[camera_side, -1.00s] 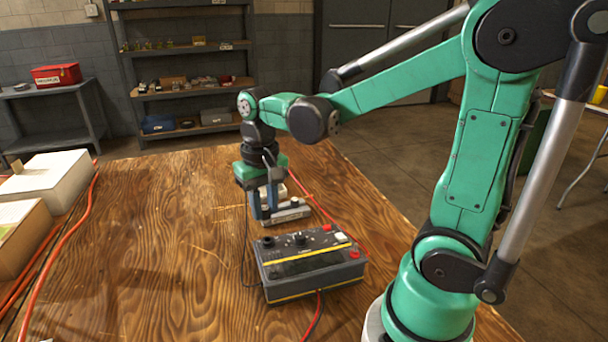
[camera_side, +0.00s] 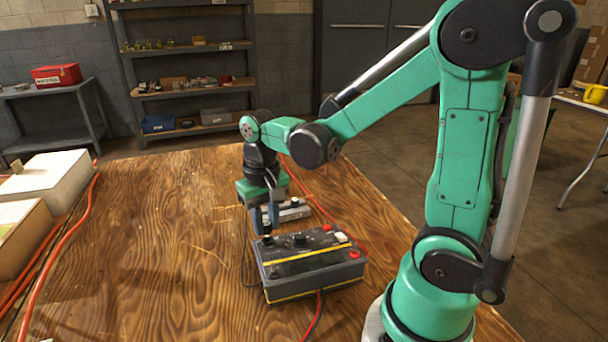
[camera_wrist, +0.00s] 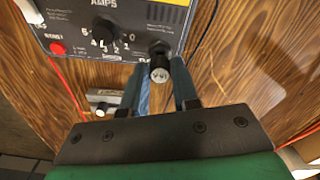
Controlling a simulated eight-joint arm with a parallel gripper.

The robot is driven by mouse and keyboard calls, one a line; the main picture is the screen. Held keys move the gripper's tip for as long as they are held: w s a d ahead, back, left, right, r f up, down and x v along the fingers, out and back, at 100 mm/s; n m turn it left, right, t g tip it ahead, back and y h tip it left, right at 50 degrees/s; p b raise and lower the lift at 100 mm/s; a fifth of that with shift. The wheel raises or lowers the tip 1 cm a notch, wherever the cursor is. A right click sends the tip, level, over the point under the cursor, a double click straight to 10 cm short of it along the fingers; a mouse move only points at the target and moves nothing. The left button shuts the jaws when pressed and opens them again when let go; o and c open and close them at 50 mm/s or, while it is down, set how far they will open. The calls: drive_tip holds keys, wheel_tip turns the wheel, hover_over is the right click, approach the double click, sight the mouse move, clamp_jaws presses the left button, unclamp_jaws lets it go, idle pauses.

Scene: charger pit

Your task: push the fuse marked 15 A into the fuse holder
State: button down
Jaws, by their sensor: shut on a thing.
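My gripper (camera_side: 265,230) is over the back left corner of the grey meter box (camera_side: 315,270), fingers pointing down. In the wrist view its blue fingers (camera_wrist: 160,76) are shut on a small fuse (camera_wrist: 159,75) with a pale end. The marking on that end appears upside down; I cannot read it surely. The dark round fuse holder (camera_side: 267,241) is at that corner of the meter, directly under the fingers. In the wrist view a black round part (camera_wrist: 158,49) lies just beyond the fuse. I cannot tell whether the fuse touches or enters the holder.
A pale grey block (camera_side: 293,209) lies on the wooden table behind the meter; its end shows in the wrist view (camera_wrist: 103,99). The meter has a black dial (camera_wrist: 104,30) and a red knob (camera_wrist: 57,47). Red and black cables run nearby. The table's left middle is clear.

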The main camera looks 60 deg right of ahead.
drive_tip(key=shift+f, duration=0.9)
idle(1.3)
drive_tip(key=c, duration=0.6)
unclamp_jaws()
drive_tip(key=shift+o, duration=1.1)
drive_tip(key=shift+r, duration=3.75)
